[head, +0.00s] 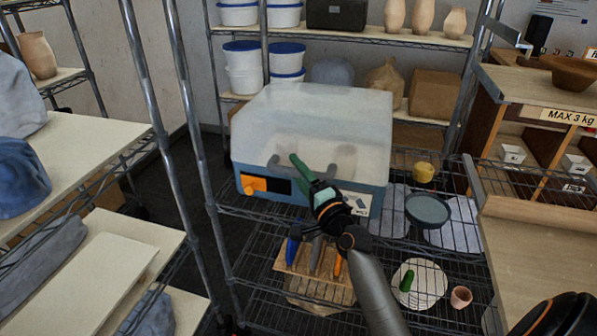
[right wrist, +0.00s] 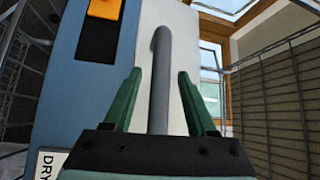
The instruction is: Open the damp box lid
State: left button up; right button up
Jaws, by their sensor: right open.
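The damp box (head: 230,182) stands on a wire shelf, with a blue-grey base and a whitish translucent lid (head: 320,105) resting shut on it. A grey bar handle (head: 274,163) runs along the lid's front, partly hidden by my gripper. My right gripper (head: 304,176) is open in front of the box at this handle. In the right wrist view, the handle (right wrist: 159,110) lies between the two spread green fingers, with gaps on both sides. An orange part (head: 255,184) on a black panel sits at the box's front left. My left gripper is not in view.
A yellow cup (head: 423,172) and a dark round pan (head: 428,210) stand right of the box. Below are a wooden board with tools (head: 300,262) and a white plate (head: 427,286). Metal posts (head: 190,110) rise at the left. A wooden workbench (head: 535,245) is at the right.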

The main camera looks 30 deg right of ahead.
grip_shut()
dwell(0.4)
dwell(1.0)
